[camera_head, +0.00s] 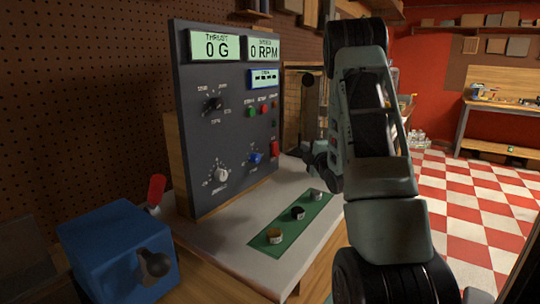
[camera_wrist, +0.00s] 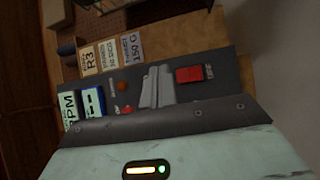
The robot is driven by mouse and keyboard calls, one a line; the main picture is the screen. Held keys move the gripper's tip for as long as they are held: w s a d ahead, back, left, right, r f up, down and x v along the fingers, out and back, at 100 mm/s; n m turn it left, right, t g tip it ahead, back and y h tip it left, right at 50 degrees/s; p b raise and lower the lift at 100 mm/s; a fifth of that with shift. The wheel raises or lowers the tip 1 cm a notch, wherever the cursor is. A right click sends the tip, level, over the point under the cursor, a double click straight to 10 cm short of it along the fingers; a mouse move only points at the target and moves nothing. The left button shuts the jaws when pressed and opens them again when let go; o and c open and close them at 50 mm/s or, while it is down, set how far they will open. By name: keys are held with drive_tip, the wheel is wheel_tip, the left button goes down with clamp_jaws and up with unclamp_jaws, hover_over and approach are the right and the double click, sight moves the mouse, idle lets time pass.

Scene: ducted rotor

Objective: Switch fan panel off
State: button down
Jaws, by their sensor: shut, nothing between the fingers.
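The dark grey fan panel (camera_head: 232,125) stands upright at the back of the bench in the head view. Its displays read 0 G (camera_head: 214,46) and 0 RPM (camera_head: 262,48). A red rocker switch (camera_head: 274,148) sits at its right edge; it also shows in the wrist view (camera_wrist: 189,75). My gripper (camera_wrist: 158,72) is shut and empty, pointing at the panel, with its fingertips just left of the red switch in the wrist view. I cannot tell whether the fingers touch the panel.
A blue box (camera_head: 118,250) with a dark knob and a red-handled lever (camera_head: 156,190) stand at front left. A green strip (camera_head: 290,222) with several small round parts lies on the bench. Paper labels (camera_wrist: 110,52) show beyond the panel in the wrist view.

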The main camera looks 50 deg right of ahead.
drive_tip(key=b, duration=0.2)
approach(276, 149)
drive_tip(key=shift+w+d+r, duration=0.15)
drive_tip(key=shift+w+d, duration=0.75)
drive_tip(key=shift+d, duration=0.2)
drive_tip(key=shift+w+d+r, duration=0.1)
drive_tip(key=shift+w+d, duration=0.8)
drive_tip(key=shift+d, duration=0.25)
idle(0.3)
drive_tip(key=shift+w+f+b, duration=0.2)
drive_tip(key=shift+w+b, duration=0.15)
drive_tip(key=shift+b, duration=0.1)
drive_tip(key=shift+w+a+f+b, duration=0.1)
drive_tip(key=shift+w+f+b, duration=0.05)
drive_tip(key=shift+w+b, duration=0.2)
idle(0.7)
drive_tip(key=shift+s, duration=0.1)
drive_tip(key=shift+s+r, duration=0.4)
drive_tip(key=shift+s, duration=0.25)
